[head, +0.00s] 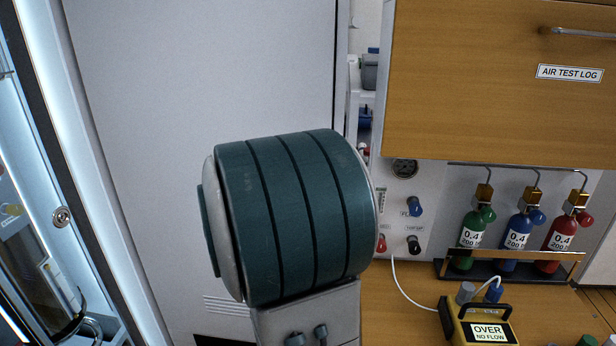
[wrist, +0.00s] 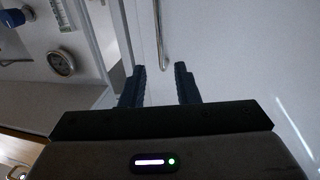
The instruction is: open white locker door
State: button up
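The white locker door (head: 200,80) is a tall plain panel left of centre in the head view, partly hidden by my teal arm link. In the wrist view a pale door surface (wrist: 235,45) fills the right side. A slim metal bar handle (wrist: 160,35) runs down it from the top edge, and its lower end lies in line with the gap between my fingers. My gripper (wrist: 160,85) is open, with one dark finger on each side of that gap and nothing visibly held. I cannot tell how far the handle is from the fingertips. The head view does not show my gripper.
A wooden cabinet (head: 470,80) labelled AIR TEST LOG hangs at right. Below it stand several small bottles (head: 515,235) in a rack and a yellow meter (head: 480,322) on a wooden counter. A glass-fronted cabinet (head: 60,170) is at far left. A gauge (wrist: 61,62) shows at the wrist view's left.

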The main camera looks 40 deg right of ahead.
jog(key=p+x, duration=0.1)
jog(key=x, duration=1.1)
jog(key=shift+w+d, duration=0.25)
jog(key=shift+d, duration=0.05)
grip_shut()
